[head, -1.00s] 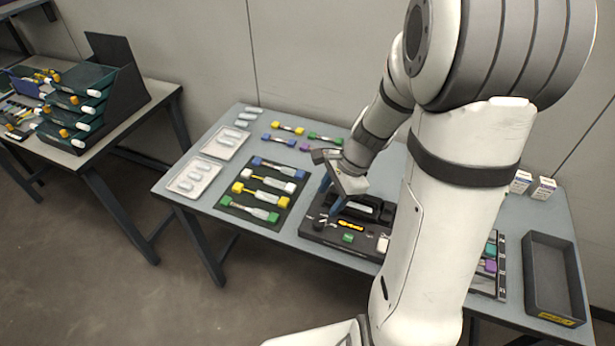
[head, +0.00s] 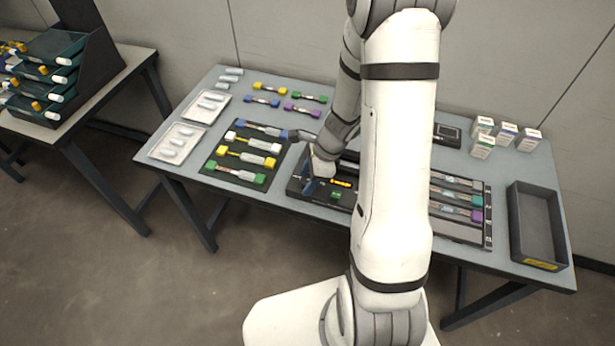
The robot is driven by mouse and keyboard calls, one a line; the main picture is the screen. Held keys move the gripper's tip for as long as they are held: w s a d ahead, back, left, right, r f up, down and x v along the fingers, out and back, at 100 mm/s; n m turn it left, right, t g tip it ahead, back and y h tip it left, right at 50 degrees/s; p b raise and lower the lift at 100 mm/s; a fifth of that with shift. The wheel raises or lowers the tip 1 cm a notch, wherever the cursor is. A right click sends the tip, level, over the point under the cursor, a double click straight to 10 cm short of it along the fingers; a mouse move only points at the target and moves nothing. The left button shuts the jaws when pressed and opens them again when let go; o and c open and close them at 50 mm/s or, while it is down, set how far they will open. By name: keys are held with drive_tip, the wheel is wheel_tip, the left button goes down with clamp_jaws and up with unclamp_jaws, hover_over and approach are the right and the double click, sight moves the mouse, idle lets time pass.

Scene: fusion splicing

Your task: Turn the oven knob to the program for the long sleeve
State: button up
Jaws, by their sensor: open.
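The dark device (head: 322,204) with the oven lies at the middle of the table's front, with a yellow label (head: 341,183) and a small green patch (head: 335,195) on its top. My gripper (head: 311,187) is over the left end of this device, blue fingers pointing down, low against its top. The fingers are open. The knob is hidden behind or between the fingers; I cannot tell whether they touch it or where it points. My arm hides the right part of the device.
A dark mat (head: 209,166) with several coloured-end pieces lies left of the device. White trays (head: 163,152) stand farther left. A rack (head: 485,240), a dark bin (head: 515,222) and small white boxes (head: 529,141) are on the right. My arm stands in front.

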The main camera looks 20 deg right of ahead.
drive_tip(key=c, duration=0.9)
drive_tip(key=shift+a, duration=0.15)
drive_tip(key=shift+c, duration=0.4)
drive_tip(key=shift+r, duration=0.1)
drive_tip(key=shift+w+n, duration=0.1)
drive_tip(key=shift+n, duration=0.2)
drive_tip(key=n, duration=0.2)
drive_tip(key=n+g, duration=0.1)
drive_tip(key=shift+w+n+g+p, duration=0.15)
drive_tip(key=shift+n+g+p, duration=0.15)
drive_tip(key=shift+n+p, duration=0.1)
drive_tip(key=n+g, duration=0.1)
drive_tip(key=n, duration=0.2)
drive_tip(key=n+g+h, duration=0.1)
drive_tip(key=n, duration=0.2)
drive_tip(key=shift+w, duration=0.2)
drive_tip(key=shift+n, duration=0.3)
